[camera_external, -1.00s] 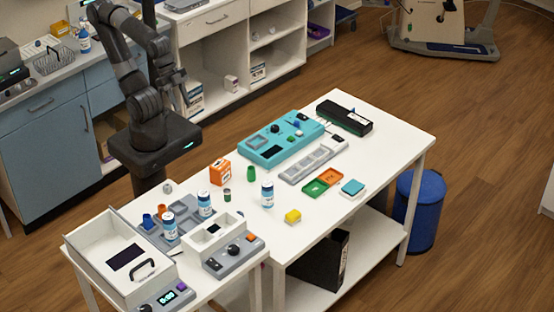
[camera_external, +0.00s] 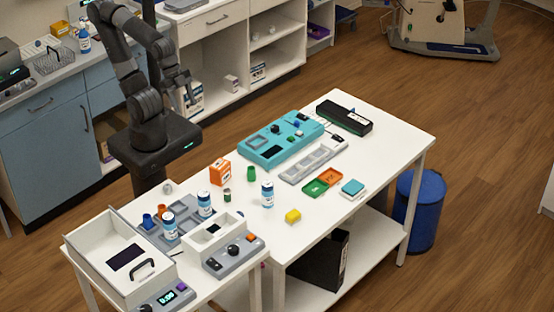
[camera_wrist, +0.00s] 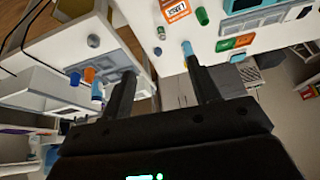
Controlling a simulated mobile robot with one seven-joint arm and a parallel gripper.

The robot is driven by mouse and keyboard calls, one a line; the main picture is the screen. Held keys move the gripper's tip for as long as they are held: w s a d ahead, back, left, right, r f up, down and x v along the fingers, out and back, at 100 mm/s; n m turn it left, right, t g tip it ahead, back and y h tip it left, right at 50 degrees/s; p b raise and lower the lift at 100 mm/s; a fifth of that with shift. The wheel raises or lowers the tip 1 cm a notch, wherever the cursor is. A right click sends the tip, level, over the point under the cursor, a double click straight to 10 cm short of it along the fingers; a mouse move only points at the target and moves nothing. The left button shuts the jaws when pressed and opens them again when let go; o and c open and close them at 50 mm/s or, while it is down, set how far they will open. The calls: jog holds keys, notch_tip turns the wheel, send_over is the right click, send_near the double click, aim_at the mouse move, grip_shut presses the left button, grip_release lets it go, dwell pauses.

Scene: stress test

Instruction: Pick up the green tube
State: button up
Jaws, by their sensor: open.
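The green tube (camera_external: 251,173) stands upright on the white table, to the right of an orange-and-white box. It also shows at the top of the wrist view (camera_wrist: 202,16), beyond my fingertips. My gripper (camera_wrist: 159,70) is open, with its two fingers apart and nothing between them. In the external view my gripper (camera_external: 187,92) is raised behind the table, to the left of the tube and well away from it.
The orange-and-white box (camera_external: 220,172), a small vial (camera_external: 227,195) and a white-and-blue bottle (camera_external: 267,194) stand near the tube. A teal device (camera_external: 270,150) and a grey tray (camera_external: 313,162) lie beyond it.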

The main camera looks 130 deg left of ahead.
jog(key=w+a+f+m+g, duration=0.1)
jog(key=w+a+f+m, duration=0.15)
jog(key=w, duration=0.25)
jog(key=w+a+f+m+g, duration=0.1)
jog(key=w+a+f, duration=0.25)
jog(key=w, duration=0.25)
jog(key=m+g, duration=0.2)
jog(key=m, duration=0.1)
send_near(252, 179)
jog(key=a+f, duration=0.1)
jog(key=s+f, duration=0.1)
jog(key=shift+a+f+h, duration=0.25)
jog(key=shift+a+h, duration=0.1)
jog(key=shift+h, duration=0.05)
jog(key=shift+w+d+f, duration=0.15)
jog(key=shift+w+f, duration=0.05)
jog(key=shift+f, duration=0.7)
jog(key=shift+w+d+f, duration=0.1)
jog(key=shift+w+f, duration=0.05)
jog(key=shift+f, duration=0.8)
jog(key=shift+w+d+f, duration=0.15)
jog(key=shift+w+f, duration=0.05)
jog(key=shift+f, duration=0.7)
jog(key=shift+c, duration=0.2)
jog(key=c, duration=1)
jog(key=shift+r, duration=0.1)
